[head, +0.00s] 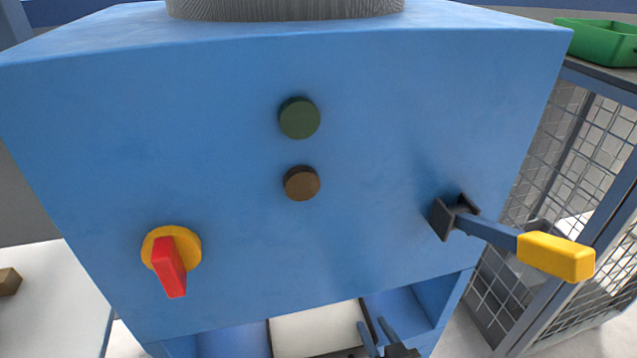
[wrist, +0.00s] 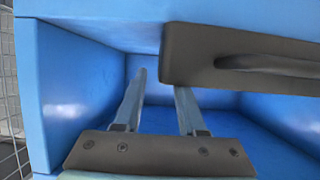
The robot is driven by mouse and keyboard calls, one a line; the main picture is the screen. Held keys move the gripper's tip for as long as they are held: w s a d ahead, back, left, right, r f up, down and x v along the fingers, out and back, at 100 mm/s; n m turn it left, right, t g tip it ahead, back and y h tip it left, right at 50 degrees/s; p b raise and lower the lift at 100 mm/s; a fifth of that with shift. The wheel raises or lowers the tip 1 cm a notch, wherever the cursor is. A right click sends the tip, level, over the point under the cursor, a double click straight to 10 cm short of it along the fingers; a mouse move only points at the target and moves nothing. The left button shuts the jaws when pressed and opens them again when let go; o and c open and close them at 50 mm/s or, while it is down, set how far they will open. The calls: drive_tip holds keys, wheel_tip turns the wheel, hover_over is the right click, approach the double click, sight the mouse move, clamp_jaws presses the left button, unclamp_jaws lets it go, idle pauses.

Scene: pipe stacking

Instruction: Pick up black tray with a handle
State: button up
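The black tray (wrist: 200,60) shows at the upper right in the wrist view, with its dark curved handle (wrist: 270,66) at the right edge. My gripper (wrist: 157,85) is open, its two fingers apart and reaching into a blue compartment. The left finger passes beside the tray's left end. The tray hides the tip of the right finger; I cannot tell whether they touch. In the head view my gripper (head: 376,336) is at the bottom edge, in the opening under the blue machine. A dark edge beside it is too cropped to identify.
The blue machine (head: 220,110) fills the head view, with green and brown buttons, a red-yellow switch (head: 170,258) and a yellow-ended lever (head: 555,257) sticking out right. Blue compartment walls (wrist: 80,95) stand close around my gripper. A mesh cage (head: 560,190) stands at right.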

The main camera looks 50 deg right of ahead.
sight(366, 314)
drive_tip(key=b+x, duration=0.1)
drive_tip(key=x, duration=0.4)
clamp_jaws()
idle(1.4)
